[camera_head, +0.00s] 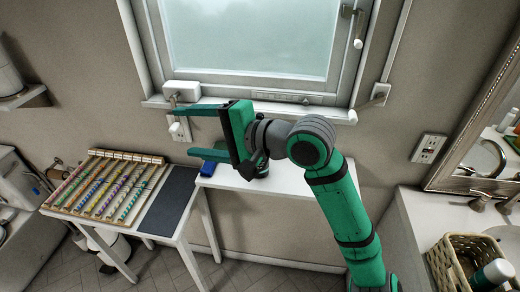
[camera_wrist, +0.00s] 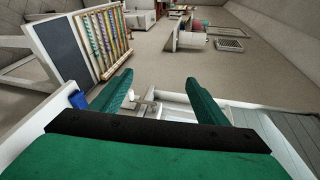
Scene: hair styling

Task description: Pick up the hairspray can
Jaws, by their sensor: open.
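My gripper (camera_head: 186,131) is open and empty, held above a white side table (camera_head: 290,178) in front of the window. Its two green fingers point left in the head view and also show in the wrist view (camera_wrist: 157,82). A small blue object (camera_head: 208,168) sits on the table's left end, below the fingers; it also shows at the left in the wrist view (camera_wrist: 77,99). A dark upright item (camera_head: 262,169) stands on the table, mostly hidden behind my gripper. I cannot tell which of these, if either, is the hairspray can.
A white stand (camera_head: 58,207) left of the table holds a rack of several patterned rods (camera_head: 110,186) beside a dark mat (camera_head: 170,202). A wicker basket (camera_head: 437,268) with a bottle (camera_head: 492,274) is by the sink at right. The table's right part looks clear.

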